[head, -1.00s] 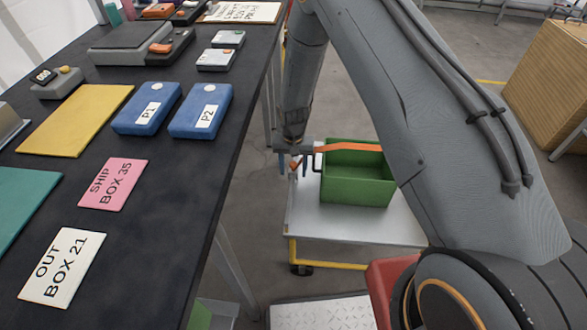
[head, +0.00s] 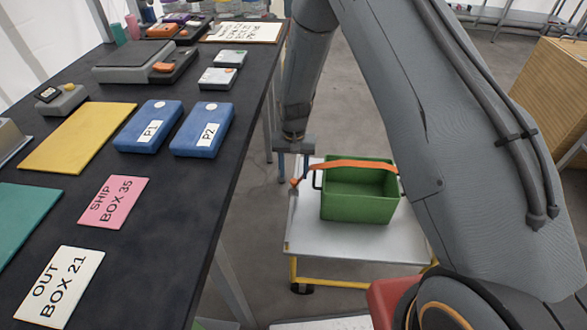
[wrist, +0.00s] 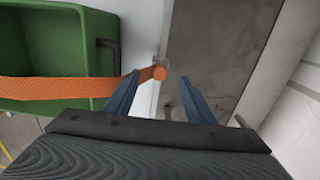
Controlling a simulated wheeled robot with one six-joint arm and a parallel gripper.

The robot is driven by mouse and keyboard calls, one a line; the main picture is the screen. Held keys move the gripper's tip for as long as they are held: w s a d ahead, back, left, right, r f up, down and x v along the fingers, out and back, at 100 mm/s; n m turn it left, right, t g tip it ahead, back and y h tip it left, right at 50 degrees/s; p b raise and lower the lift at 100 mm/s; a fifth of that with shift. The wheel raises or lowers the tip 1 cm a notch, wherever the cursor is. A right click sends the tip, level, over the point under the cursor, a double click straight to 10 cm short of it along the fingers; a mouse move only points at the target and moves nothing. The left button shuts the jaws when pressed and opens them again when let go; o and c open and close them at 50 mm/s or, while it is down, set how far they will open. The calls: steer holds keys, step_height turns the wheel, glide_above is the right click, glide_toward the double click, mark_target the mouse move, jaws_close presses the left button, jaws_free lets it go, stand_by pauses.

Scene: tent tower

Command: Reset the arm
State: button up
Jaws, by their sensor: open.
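My arm reaches down past the table's right edge in the head view. My gripper (head: 294,180) points down beside the left side of a green bin (head: 358,205), above the white cart top. An orange strap or handle (head: 352,164) crosses the bin. In the wrist view its rounded end (wrist: 157,73) lies just beyond the left finger; I cannot tell if they touch.
A white cart (head: 335,245) with a yellow frame carries the bin. The dark table (head: 190,195) on the left holds blue boxes P1 (head: 148,127) and P2 (head: 203,130), a pink card (head: 115,202) and a white card (head: 62,287). A wooden crate (head: 560,90) stands at right.

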steer(key=s+d+r+p, duration=0.1)
steer(key=s+d+r, duration=0.25)
steer(key=r, duration=0.35)
steer(key=s+d+r+n+p, duration=0.15)
steer(key=s+r, duration=0.25)
steer(key=r, duration=0.4)
steer(key=s+d+r+m+p, duration=0.1)
steer(key=s+d+r+p, duration=0.2)
steer(key=r, duration=0.4)
steer(key=s+d+r+n+p, duration=0.1)
steer(key=s+d+r, duration=0.1)
steer(key=s+r, duration=0.3)
steer(key=s+d+r+p, duration=0.1)
steer(key=s+d+r, duration=0.2)
steer(key=s, duration=1)
step_height(320, 180, up, 3)
steer(key=shift+r+n, duration=0.1)
steer(key=shift+n, duration=0.25)
